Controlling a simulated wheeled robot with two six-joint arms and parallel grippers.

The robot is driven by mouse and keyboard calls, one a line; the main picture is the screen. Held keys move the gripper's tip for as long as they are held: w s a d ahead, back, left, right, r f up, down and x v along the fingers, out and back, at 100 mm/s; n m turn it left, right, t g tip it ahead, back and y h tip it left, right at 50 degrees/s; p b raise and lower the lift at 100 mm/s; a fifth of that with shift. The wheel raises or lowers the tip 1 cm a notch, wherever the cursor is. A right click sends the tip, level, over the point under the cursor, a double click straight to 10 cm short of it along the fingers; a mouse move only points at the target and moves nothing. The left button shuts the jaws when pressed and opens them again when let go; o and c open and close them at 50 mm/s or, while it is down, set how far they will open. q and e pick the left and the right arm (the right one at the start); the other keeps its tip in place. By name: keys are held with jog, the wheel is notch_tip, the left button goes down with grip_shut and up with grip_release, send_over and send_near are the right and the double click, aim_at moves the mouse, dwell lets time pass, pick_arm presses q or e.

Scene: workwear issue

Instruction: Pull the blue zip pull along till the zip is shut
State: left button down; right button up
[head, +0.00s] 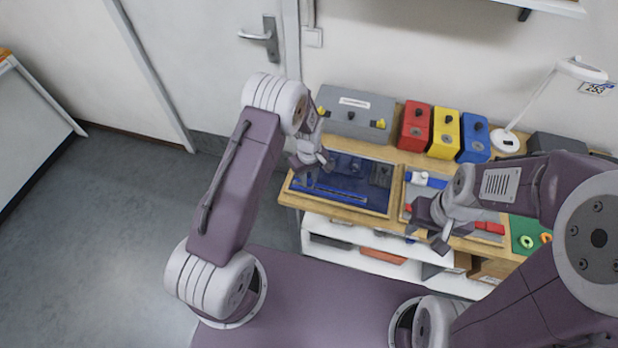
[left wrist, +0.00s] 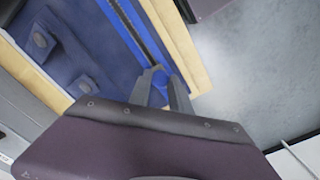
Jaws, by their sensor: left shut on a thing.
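The blue zip pull (left wrist: 159,88) is between the fingertips of my left gripper (left wrist: 163,90) in the left wrist view, and the fingers are shut on it. The zip (left wrist: 131,33) is a dark line along a bright blue strip on the dark blue fabric panel (left wrist: 80,55), running from the pull to the top edge. In the head view my left gripper (head: 303,172) is low over the left end of the panel (head: 345,176); the pull is too small to make out there. My right gripper (head: 428,232) is open and empty above the bench's front, right of the panel.
The panel lies in a wooden-rimmed board (head: 388,213) on the bench. Red (head: 415,127), yellow (head: 444,133) and blue (head: 475,138) boxes, a grey case (head: 354,111) and a white lamp (head: 540,95) stand behind. A grey tray (head: 411,192) lies to the right. Open floor is left.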

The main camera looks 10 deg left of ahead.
pick_arm(q)
jog(key=shift+d+r, duration=0.1)
jog(key=d+b, duration=0.1)
jog(key=d, duration=0.4)
jog(key=d+b, duration=0.1)
jog(key=d, duration=0.5)
jog(key=d+b, duration=0.1)
jog(key=d, duration=0.5)
jog(key=shift+s+d+b, duration=0.2)
jog(key=shift+s+b, duration=0.05)
jog(key=shift+b, duration=0.05)
jog(key=c, duration=1.4)
grip_release()
jog(key=shift+o, duration=1.1)
jog(key=shift+d, duration=0.1)
jog(key=shift+s+d, duration=0.1)
